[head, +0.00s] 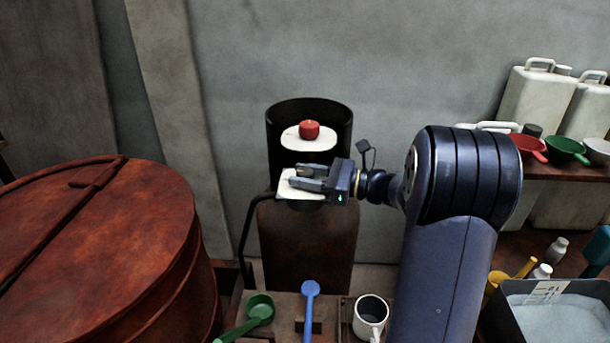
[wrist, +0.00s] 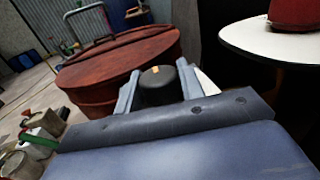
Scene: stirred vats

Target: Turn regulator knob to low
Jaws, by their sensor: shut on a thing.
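A black round knob with a small orange mark (wrist: 158,88) sits between my fingers in the wrist view. My gripper (head: 298,178) is shut on this knob, one finger on each side, above a white plate (head: 287,190) on the front of the dark cylindrical vat stand (head: 305,245). In the head view the fingers mostly hide the knob. The plate's markings are not readable, so I cannot tell which setting the mark points to. A red knob (head: 309,129) stands on a white disc (head: 296,142) behind; it also shows in the wrist view (wrist: 294,12).
A large rusty red vat (head: 90,250) stands at the left. A green scoop (head: 260,308), a blue scoop (head: 311,290) and a white mug (head: 371,312) are in front. Jugs and bowls stand on a shelf (head: 565,172) at the right.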

